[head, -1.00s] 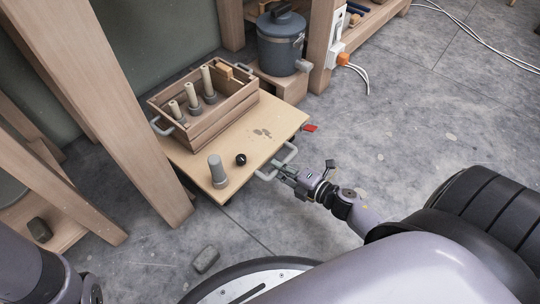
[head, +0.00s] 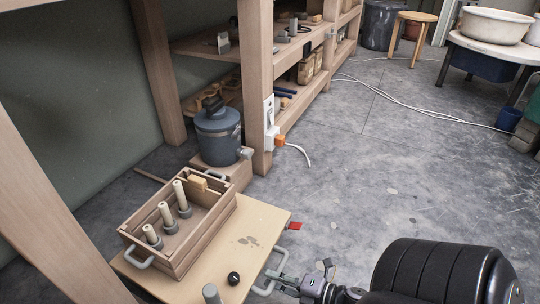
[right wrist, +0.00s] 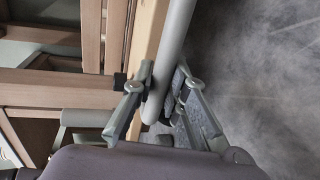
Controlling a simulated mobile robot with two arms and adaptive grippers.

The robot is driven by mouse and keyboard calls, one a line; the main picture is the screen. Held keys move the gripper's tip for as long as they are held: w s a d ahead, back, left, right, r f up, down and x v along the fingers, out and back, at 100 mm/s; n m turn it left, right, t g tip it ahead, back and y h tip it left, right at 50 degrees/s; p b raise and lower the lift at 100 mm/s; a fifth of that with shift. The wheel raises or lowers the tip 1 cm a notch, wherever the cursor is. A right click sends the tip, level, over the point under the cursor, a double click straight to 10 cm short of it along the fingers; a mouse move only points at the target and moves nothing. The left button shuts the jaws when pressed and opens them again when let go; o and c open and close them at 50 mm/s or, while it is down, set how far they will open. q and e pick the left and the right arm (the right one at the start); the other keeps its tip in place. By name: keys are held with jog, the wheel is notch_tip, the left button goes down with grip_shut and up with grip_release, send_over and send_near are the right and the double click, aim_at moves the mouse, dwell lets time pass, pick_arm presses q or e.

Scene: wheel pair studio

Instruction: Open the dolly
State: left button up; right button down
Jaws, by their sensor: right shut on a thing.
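The dolly (head: 262,222) is a low pale wooden board beside the shelving posts. A grey handle (head: 270,272) stands out from its right edge, and it also shows as a grey bar in the right wrist view (right wrist: 172,50). My right gripper (head: 283,284) is at this handle. In the right wrist view its fingers (right wrist: 158,92) are on both sides of the bar, shut on it. A slatted wooden crate (head: 205,240) with several pale rods stands on the dolly. A black knob (head: 233,278) and a grey cylinder (head: 211,293) are near its front. My left gripper is out of view.
A lidded blue-grey canister (head: 218,138) stands on a wooden block behind the dolly. A red piece (head: 294,226) is at the dolly's right corner. Open concrete floor (head: 370,190) lies to the right, with white cables (head: 410,108) farther back. A wooden post (head: 257,90) rises beside the canister.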

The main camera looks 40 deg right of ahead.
jog(key=shift+s, duration=0.1)
jog(key=c, duration=1.6)
grip_release()
jog(key=shift+o, duration=0.2)
jog(key=v, duration=1.2)
